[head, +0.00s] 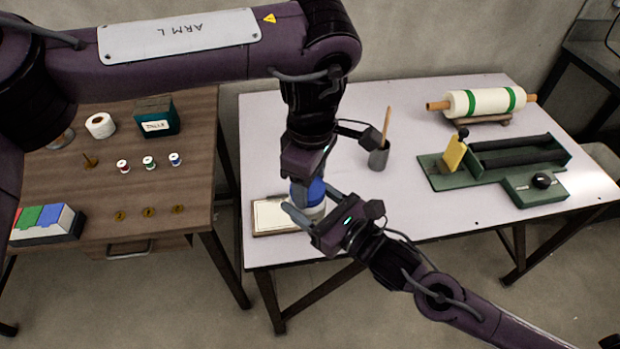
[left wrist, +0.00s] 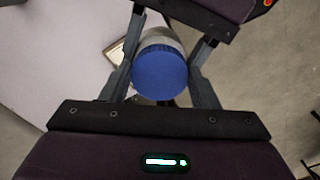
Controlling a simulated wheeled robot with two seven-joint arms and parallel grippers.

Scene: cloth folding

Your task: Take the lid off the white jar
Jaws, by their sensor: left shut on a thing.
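The white jar (head: 314,213) is at the front left of the white table, mostly hidden by my grippers. Its blue lid (head: 314,191) is on top; the left wrist view shows the lid (left wrist: 160,73) face on, with the pale jar wall (left wrist: 160,38) behind it. My left gripper (head: 307,190) comes down from above and is shut on the blue lid, one finger on each side. My right gripper (head: 317,206) reaches in from the lower right, its fingers around the jar body and shut on it. I cannot tell whether the jar touches the table.
A framed pale board (head: 271,216) lies beside the jar. A grey cup (head: 379,157) with a stick stands behind it. A green device (head: 500,165) and a roll (head: 482,102) occupy the table's right. A brown desk (head: 190,200) with small items stands left, across a gap.

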